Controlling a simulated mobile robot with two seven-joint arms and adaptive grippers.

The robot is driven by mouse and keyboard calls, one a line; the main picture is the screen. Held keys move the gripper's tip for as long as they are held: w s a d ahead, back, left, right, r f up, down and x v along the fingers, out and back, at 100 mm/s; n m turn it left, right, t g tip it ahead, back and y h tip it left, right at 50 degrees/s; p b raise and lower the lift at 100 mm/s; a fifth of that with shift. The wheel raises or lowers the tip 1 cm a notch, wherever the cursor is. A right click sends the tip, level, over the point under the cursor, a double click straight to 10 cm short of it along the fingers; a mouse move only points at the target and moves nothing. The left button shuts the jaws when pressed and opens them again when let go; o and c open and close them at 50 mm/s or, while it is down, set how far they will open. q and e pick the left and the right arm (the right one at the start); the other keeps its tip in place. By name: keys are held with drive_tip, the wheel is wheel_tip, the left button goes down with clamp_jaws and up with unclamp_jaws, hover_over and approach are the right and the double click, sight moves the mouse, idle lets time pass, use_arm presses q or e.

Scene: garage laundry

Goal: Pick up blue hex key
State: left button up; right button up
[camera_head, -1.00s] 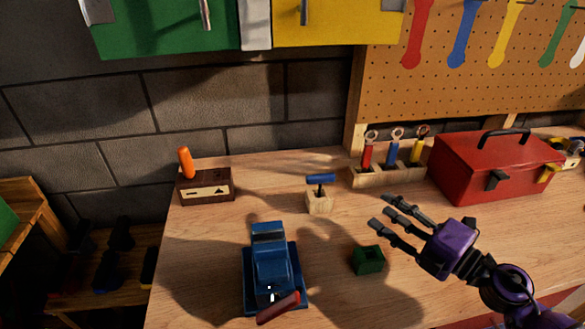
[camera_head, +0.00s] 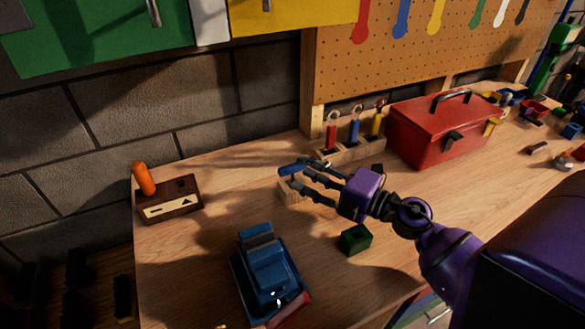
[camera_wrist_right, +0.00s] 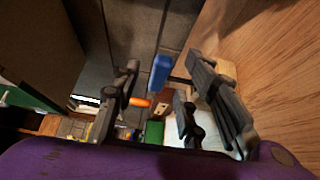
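The blue hex key (camera_head: 292,170) has a blue T-shaped handle and stands in a small wooden block (camera_head: 291,192) on the workbench. My right gripper (camera_head: 297,178) reaches in from the right with its fingers open around the handle. In the right wrist view, the blue handle (camera_wrist_right: 160,73) shows between the spread fingers of the right gripper (camera_wrist_right: 165,95), with a gap on either side. Part of the block is hidden behind the fingers. My left gripper is not in view.
A green box (camera_head: 356,240) and a blue vise (camera_head: 266,270) stand in front on the bench (camera_head: 205,235). A red toolbox (camera_head: 440,135) and a wooden holder (camera_head: 365,152) with red, blue and yellow tools are behind. A brown box (camera_head: 170,199) with an orange handle is left.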

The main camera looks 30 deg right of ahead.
sight(301, 169)
drive_tip(key=x, duration=0.4)
drive_tip(key=shift+p, duration=0.35)
drive_tip(key=shift+w, duration=0.1)
clamp_jaws()
